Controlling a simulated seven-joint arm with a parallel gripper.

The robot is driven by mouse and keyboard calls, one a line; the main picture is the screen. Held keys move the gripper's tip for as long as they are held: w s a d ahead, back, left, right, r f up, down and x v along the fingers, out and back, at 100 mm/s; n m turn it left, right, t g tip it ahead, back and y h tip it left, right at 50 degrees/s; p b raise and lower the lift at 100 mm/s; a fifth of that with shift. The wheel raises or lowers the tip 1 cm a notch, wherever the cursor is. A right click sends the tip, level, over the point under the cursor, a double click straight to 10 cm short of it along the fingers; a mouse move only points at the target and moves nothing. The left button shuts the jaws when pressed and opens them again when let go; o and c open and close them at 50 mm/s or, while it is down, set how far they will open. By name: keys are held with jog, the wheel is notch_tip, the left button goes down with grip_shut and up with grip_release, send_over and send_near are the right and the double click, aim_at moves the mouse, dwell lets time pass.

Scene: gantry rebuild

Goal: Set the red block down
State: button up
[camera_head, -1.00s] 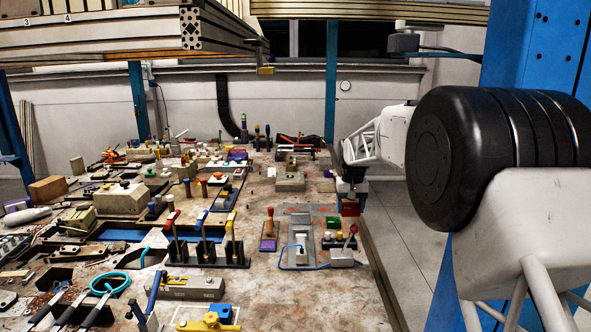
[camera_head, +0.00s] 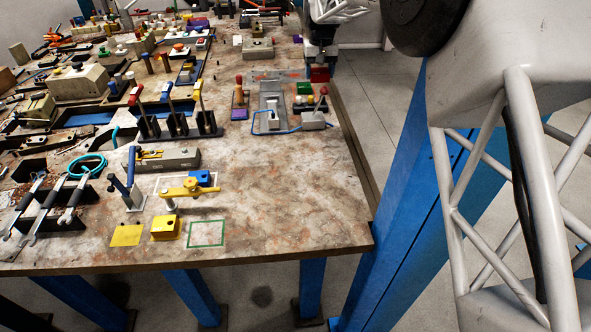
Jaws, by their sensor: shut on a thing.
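The red block (camera_head: 319,75) is small in view, at the far right edge of the worktable (camera_head: 290,190). My gripper (camera_head: 320,64) points down from above and is shut on it. The arm reaches in from the upper right. The fingertips are dark and too small to make out well. I cannot tell whether the block's underside touches the table or hangs just above it.
A rack with coloured handles (camera_head: 180,125) is further left. Bare tabletop lies in front, with a green square outline (camera_head: 206,234) near the front edge.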

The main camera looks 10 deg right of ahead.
jog(key=s+a+f, duration=0.2)
jog(key=s+f, duration=0.2)
jog(key=s, duration=0.9)
jog(key=s+a+f, duration=0.2)
jog(key=s+f, duration=0.3)
jog(key=s, duration=0.9)
jog(key=s+a+f, duration=0.2)
jog(key=s+f, duration=0.3)
jog(key=s, duration=0.9)
jog(key=shift+s+a, duration=0.2)
jog(key=shift+a, duration=0.15)
send_over(298, 183)
jog(key=shift+f, duration=0.7)
jog(key=shift+f, duration=1.75)
jog(key=shift+f, duration=0.15)
